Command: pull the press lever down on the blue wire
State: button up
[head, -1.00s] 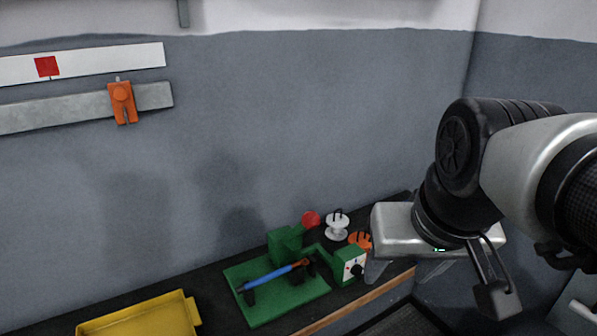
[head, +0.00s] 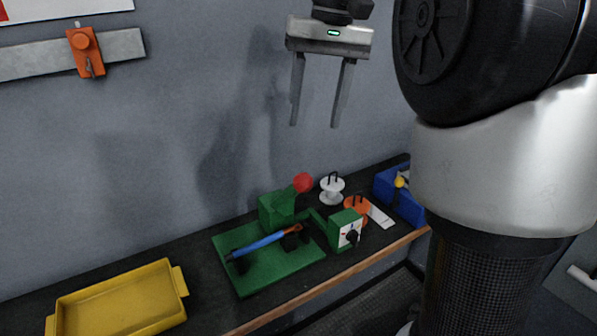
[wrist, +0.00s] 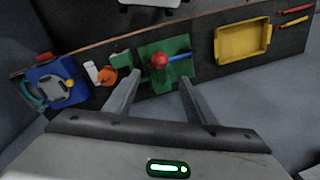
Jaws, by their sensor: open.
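The green press (head: 277,210) stands on a green base plate (head: 262,272) on the dark bench. Its lever ends in a red ball knob (head: 303,183) that sticks up at the upper right of the press. The blue wire (head: 258,245) lies across the plate on small dark supports, with a copper-coloured end near the press. My gripper (head: 321,122) is open and empty, pointing down in the air above the press. In the wrist view the red knob (wrist: 159,60) shows between the open fingers (wrist: 155,85), well beyond them.
A green box with a dial (head: 346,231) stands right of the plate. White (head: 332,190) and orange (head: 356,208) spool-like parts and a blue box (head: 397,192) lie farther right. A yellow tray (head: 120,303) is at left. A grey wall rises behind the bench.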

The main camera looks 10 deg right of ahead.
aim_at(305, 174)
jog(key=f, duration=0.4)
jog(key=a+f+b, duration=0.1)
jog(key=f, duration=0.4)
jog(key=a+f+b, duration=0.1)
jog(key=f, duration=0.3)
jog(key=shift+w+f, duration=0.1)
jog(key=shift+f, duration=0.1)
jog(key=shift+c, duration=0.4)
grip_shut()
